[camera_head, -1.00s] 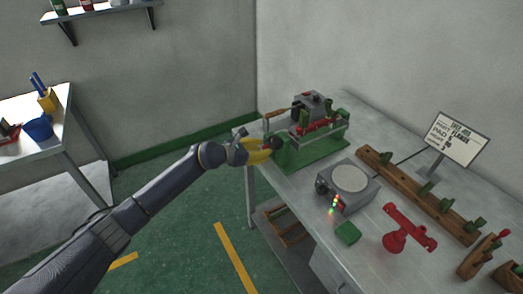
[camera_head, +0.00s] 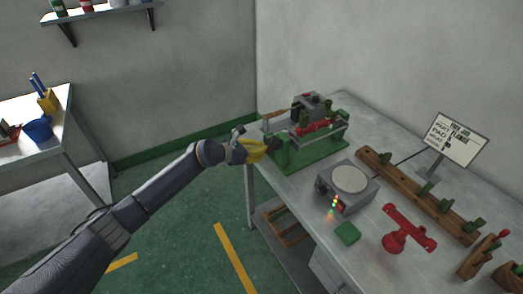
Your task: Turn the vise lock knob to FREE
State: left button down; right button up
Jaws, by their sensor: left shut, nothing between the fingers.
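A green vise-like machine (camera_head: 312,160) stands at the far left part of the workbench, with red parts and a grey block on top. A small dark round knob (camera_head: 275,144) shows at its left end; I take it for the lock knob, but its marking is too small to read. My left gripper (camera_head: 268,147), with yellow fingers, is shut and empty right at this knob; I cannot tell whether it touches it. The fingers partly hide the machine's left end. My right gripper is not in view.
On the workbench (camera_head: 290,186) are a grey device with a round plate (camera_head: 349,181), a green block (camera_head: 347,233), a red stand (camera_head: 397,240), a wooden rack (camera_head: 420,195) and a sign (camera_head: 457,139). Another table (camera_head: 62,115) stands at the left. Open floor lies between.

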pick_arm(q)
jog(key=shift+s+a+f+n+g+h, duration=0.1)
jog(key=shift+f+n+g+h, duration=0.05)
jog(key=shift+f+n+g, duration=0.3)
jog(key=shift+s+a+f+n+g+h, duration=0.15)
jog(key=shift+f+n+g, duration=0.15)
jog(key=shift+n, duration=0.25)
jog(key=shift+w+d+n+g+h, duration=0.1)
jog(key=shift+n+g+h, duration=0.4)
jog(key=shift+n, duration=0.4)
jog(key=shift+r, duration=0.1)
jog(key=c, duration=2.2)
grip_release()
jog(key=c, duration=1.2)
grip_release()
jog(key=shift+r, duration=0.25)
jog(key=shift+o, duration=0.2)
jog(key=shift+w, duration=0.15)
jog(key=shift+r, duration=0.1)
